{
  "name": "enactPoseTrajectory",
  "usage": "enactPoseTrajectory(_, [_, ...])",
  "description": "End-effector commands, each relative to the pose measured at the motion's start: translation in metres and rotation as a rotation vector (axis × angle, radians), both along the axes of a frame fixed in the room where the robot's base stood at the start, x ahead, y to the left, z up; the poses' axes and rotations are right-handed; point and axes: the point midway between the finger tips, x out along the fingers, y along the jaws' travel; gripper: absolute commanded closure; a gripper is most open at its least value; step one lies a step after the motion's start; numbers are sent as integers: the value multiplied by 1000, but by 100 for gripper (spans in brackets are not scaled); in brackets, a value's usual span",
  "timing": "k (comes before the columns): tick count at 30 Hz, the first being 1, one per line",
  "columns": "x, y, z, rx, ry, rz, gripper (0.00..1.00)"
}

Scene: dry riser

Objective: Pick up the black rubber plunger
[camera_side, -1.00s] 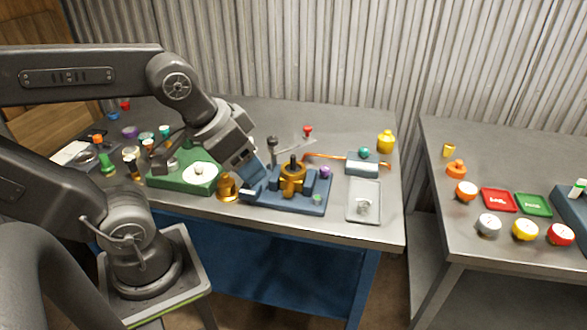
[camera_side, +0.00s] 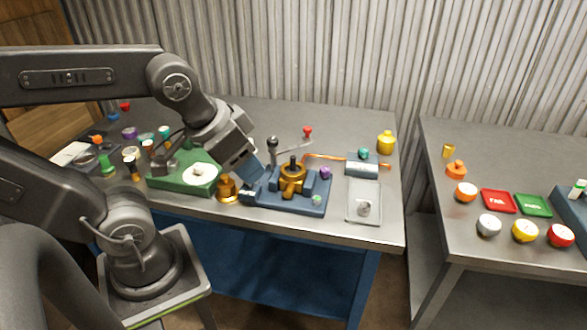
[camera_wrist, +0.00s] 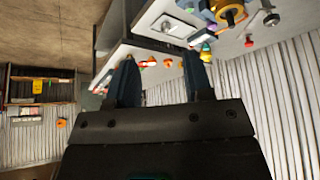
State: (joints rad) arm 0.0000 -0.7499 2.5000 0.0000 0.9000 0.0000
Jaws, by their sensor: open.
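My gripper (camera_side: 254,184) is open and empty at the left end of the blue fixture (camera_side: 315,206), beside a brass bell-shaped part (camera_side: 228,188). Its two blue fingers also stand apart in the wrist view (camera_wrist: 161,80), with nothing between them. A black upright piece (camera_side: 293,161) stands in the brass body (camera_side: 291,181) on the fixture, right of my gripper and apart from it. It may be the black rubber plunger, but it is too small to be sure. The brass body also shows in the wrist view (camera_wrist: 231,13).
A grey tray (camera_side: 355,216) with a small pale part lies right of the fixture. A green base (camera_side: 165,182) with a white disc is to the left. A lever with a red knob (camera_side: 308,131) rises behind. A second table (camera_side: 500,160) holds red and green trays.

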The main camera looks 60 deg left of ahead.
Motion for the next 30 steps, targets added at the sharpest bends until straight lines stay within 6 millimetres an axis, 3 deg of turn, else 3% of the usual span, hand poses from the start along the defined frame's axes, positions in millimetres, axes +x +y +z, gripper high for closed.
enactPoseTrajectory(7, [1,1,1,-2,3,10,53])
enactPoseTrajectory(11, [15,7,4,-25,41,118,53])
enactPoseTrajectory(19, [89,46,8,-91,159,724,53])
enactPoseTrajectory(24, [140,78,-7,-94,160,1141,53])
enactPoseTrajectory(30, [176,104,-27,-79,106,1470,53])
